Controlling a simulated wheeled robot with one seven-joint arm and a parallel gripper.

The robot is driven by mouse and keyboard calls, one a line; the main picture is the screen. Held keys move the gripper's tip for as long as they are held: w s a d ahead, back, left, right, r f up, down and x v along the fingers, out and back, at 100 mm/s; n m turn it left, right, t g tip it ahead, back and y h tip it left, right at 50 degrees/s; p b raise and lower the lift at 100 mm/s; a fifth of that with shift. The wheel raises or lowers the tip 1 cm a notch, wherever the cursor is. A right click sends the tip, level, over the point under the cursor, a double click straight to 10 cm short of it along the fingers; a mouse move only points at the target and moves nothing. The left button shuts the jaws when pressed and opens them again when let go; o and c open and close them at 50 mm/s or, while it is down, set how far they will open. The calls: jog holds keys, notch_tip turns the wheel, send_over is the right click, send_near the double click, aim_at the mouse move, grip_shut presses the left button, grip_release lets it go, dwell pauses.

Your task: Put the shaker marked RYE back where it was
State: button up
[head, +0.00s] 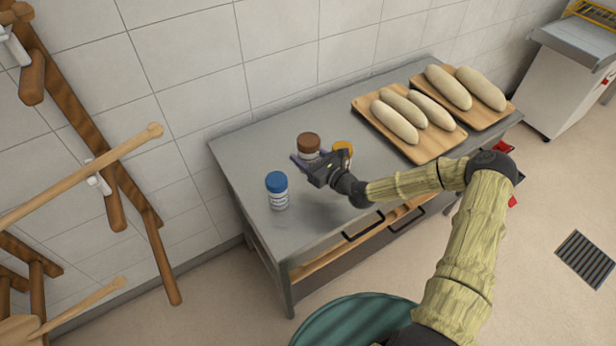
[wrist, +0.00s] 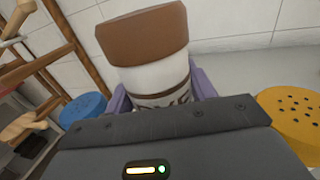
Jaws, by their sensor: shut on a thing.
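A shaker with a brown lid and white body (head: 308,143) stands upright between the fingers of my gripper (head: 306,163). In the wrist view this brown-lidded shaker (wrist: 150,60) fills the middle, with a purple finger on each side. Its label is mostly hidden by my gripper, so I cannot read the marking. My gripper is shut on it over the steel table. Whether its base touches the table is hidden.
A blue-lidded shaker (head: 278,190) stands to the left on the steel table (head: 240,160). A yellow-lidded shaker (head: 343,148) is close on the right, partly hidden by my gripper. Boards (head: 425,153) with several loaves lie further right. Wooden racks (head: 110,180) stand at left.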

jog(key=shift+f+p, duration=0.4)
jog(key=shift+f, duration=1.75)
notch_tip(320, 180, down, 3)
jog(key=shift+p, duration=0.55)
jog(key=shift+f, duration=0.35)
jog(key=shift+f+b, duration=0.2)
jog(key=shift+b, duration=0.1)
jog(key=o, duration=1.1)
jog(key=shift+d+r, duration=0.1)
jog(key=shift+r, duration=0.1)
jog(key=b+v, duration=0.3)
jog(key=v, duration=0.9)
